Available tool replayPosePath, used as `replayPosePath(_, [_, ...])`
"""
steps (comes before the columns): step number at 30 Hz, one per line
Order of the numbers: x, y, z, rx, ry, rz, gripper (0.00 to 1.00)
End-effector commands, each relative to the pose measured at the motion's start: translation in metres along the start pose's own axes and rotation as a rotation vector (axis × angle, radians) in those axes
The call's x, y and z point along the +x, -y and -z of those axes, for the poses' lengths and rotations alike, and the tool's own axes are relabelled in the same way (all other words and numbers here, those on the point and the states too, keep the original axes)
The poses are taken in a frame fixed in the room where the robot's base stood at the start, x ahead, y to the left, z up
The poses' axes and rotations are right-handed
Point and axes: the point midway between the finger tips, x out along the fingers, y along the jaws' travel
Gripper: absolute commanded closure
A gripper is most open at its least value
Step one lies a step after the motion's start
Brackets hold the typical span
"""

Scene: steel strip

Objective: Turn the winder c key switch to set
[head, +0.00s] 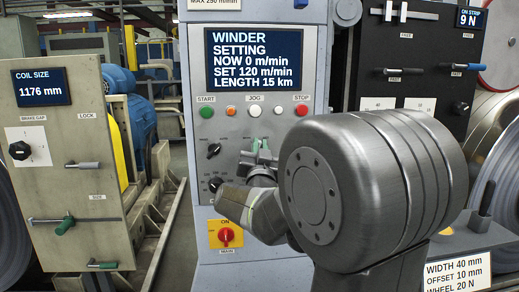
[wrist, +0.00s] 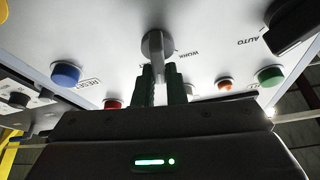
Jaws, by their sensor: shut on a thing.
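The winder panel (head: 205,90) stands upright in the head view, its screen (head: 255,58) reading SETTING, NOW 0 m/min, SET 120 m/min. The key switch (wrist: 152,40) is a round grey piece on the panel in the wrist view, with WORK lettered beside it. Its flat key runs down between the two green-padded fingers. My gripper (wrist: 160,85) is shut on the key. In the head view my gripper (head: 262,148) is at the panel below the buttons, and it hides the key switch there. No SET label by the switch is readable.
A red-on-yellow main switch (head: 226,236) is below. Another control panel (head: 70,165) stands left.

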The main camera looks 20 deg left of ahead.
Motion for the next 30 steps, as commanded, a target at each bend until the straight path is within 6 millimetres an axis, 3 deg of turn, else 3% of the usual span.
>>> replayPosePath(1, [-0.0030, -0.0013, -0.0090, 0.026, 0.017, -0.012, 1.00])
replayPosePath(18, [-0.0034, -0.0041, -0.0109, 0.399, 0.023, -0.170, 1.00])
replayPosePath(30, [-0.0038, -0.0046, -0.0121, 0.509, 0.023, -0.215, 1.00])
